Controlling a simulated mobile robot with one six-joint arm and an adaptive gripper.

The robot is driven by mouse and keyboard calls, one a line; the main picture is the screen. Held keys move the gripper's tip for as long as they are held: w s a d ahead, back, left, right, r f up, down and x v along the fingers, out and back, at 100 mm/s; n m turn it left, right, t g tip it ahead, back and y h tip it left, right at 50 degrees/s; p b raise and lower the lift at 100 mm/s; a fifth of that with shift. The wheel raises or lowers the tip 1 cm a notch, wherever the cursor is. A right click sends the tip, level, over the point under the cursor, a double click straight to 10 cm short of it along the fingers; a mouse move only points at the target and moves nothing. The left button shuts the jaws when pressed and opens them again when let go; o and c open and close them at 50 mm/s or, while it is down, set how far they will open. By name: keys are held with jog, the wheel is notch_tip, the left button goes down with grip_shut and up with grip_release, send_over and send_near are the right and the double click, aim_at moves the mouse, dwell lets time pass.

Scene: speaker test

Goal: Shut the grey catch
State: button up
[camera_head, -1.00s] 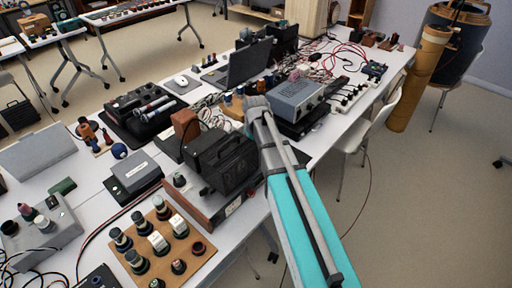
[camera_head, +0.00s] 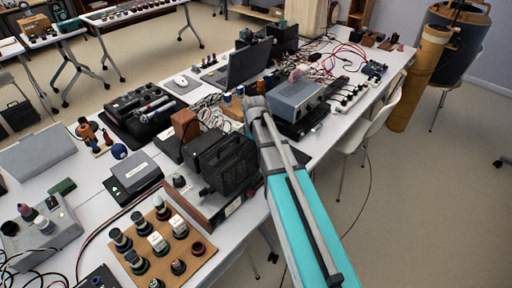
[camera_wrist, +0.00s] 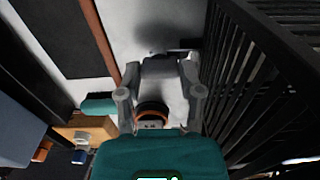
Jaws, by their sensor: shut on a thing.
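My gripper (camera_wrist: 160,72) shows in the wrist view with its two fingers drawn in. They are shut on a small grey piece between the tips, which I take to be the grey catch (camera_wrist: 160,67); its outline blends with the grey fingers, so its position is hard to tell. A thin dark bar (camera_wrist: 179,45) lies just beyond the tips. A black ribbed case (camera_wrist: 255,75) stands close to the right of my gripper. In the head view, the black ribbed case (camera_head: 226,165) stands near the table edge, beside my arm. My gripper and the catch cannot be made out there.
Left of my gripper in the wrist view are a green block (camera_wrist: 97,105) and a wooden board (camera_wrist: 85,132). In the head view, a grey instrument (camera_head: 297,97), a laptop (camera_head: 246,65) and a board of knobs (camera_head: 160,240) crowd the table.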

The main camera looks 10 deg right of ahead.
jog(key=shift+n, duration=0.3)
jog(key=shift+d, duration=0.1)
jog(key=o, duration=0.9)
jog(key=shift+c, duration=0.2)
jog(key=shift+r, duration=0.15)
